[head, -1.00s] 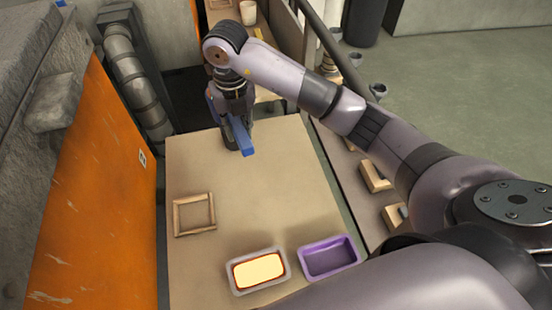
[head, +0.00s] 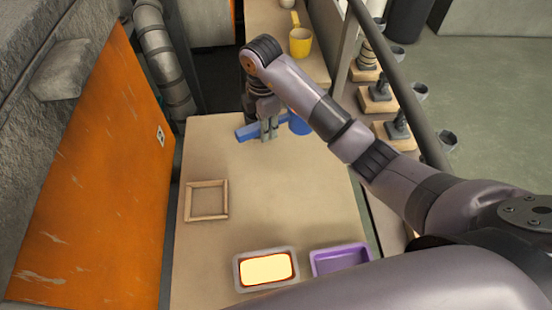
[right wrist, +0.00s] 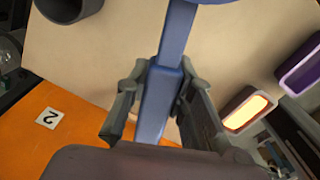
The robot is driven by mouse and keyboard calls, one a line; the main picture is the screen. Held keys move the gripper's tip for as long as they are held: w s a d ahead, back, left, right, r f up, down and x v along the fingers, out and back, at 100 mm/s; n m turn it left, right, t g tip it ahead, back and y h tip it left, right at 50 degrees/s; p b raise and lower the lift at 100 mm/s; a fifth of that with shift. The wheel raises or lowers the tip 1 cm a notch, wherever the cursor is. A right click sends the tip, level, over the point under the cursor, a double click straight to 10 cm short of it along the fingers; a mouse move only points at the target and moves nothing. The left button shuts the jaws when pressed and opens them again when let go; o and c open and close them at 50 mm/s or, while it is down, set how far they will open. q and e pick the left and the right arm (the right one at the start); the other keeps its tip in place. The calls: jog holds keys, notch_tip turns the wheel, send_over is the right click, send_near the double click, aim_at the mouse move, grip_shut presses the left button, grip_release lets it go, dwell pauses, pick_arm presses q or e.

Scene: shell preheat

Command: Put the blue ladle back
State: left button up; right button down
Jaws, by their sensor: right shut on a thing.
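The blue ladle is in my right gripper (head: 268,128), over the far end of the tan table (head: 270,190). In the head view its bowl (head: 300,125) shows to the right of the gripper, partly behind my arm, and its handle end (head: 246,131) sticks out to the left. In the right wrist view the handle (right wrist: 177,38) runs between the two fingers of the gripper (right wrist: 163,80), which are shut on it. Only an edge of the bowl shows at the top there. My left gripper is not in view.
A wooden square frame (head: 188,202) lies on the table's left. A grey tray (head: 239,271) with glowing content and a purple tray (head: 341,272) stand at the near edge. A yellow ladle (head: 300,42) is at the back. An orange panel (head: 95,190) bounds the left; a rail (head: 405,95) runs right.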

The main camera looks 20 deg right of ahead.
notch_tip(320, 180, down, 15)
jog(key=shift+w+f+p, duration=0.1)
jog(key=shift+f+p, duration=0.05)
jog(key=shift+p, duration=0.15)
jog(key=shift+f, duration=0.1)
jog(key=c, duration=1.4)
grip_release()
notch_tip(320, 180, up, 12)
jog(key=shift+b, duration=0.4)
jog(key=shift+s, duration=0.2)
